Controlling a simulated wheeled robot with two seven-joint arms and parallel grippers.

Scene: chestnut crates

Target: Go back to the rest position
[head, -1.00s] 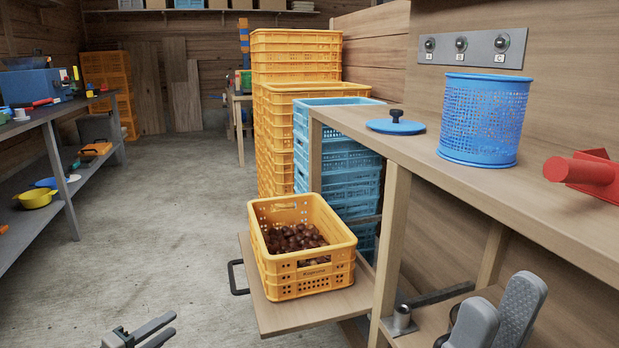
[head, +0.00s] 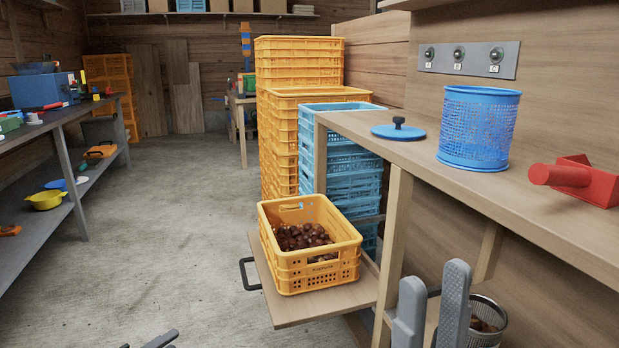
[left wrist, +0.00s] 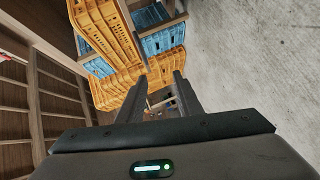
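My right gripper (head: 434,280) is at the bottom right of the head view. Its two grey fingers point up with a gap between them, and nothing shows in the gap. My left gripper (head: 150,341) shows only by its fingertips at the bottom edge. In the left wrist view the left gripper (left wrist: 160,84) has its two dark fingers apart, with no object held between them. A yellow crate (head: 318,274) of chestnuts (head: 300,237) stands on a wooden pull-out board (head: 322,309), clear of both grippers.
The workbench (head: 450,172) carries a blue mesh basket (head: 480,128), a blue lid (head: 398,131) and a red scoop (head: 585,180). A mesh container (head: 488,335) stands below, partly behind the right fingers. Yellow (head: 282,135) and blue (head: 340,160) crate stacks stand behind. The left floor is open.

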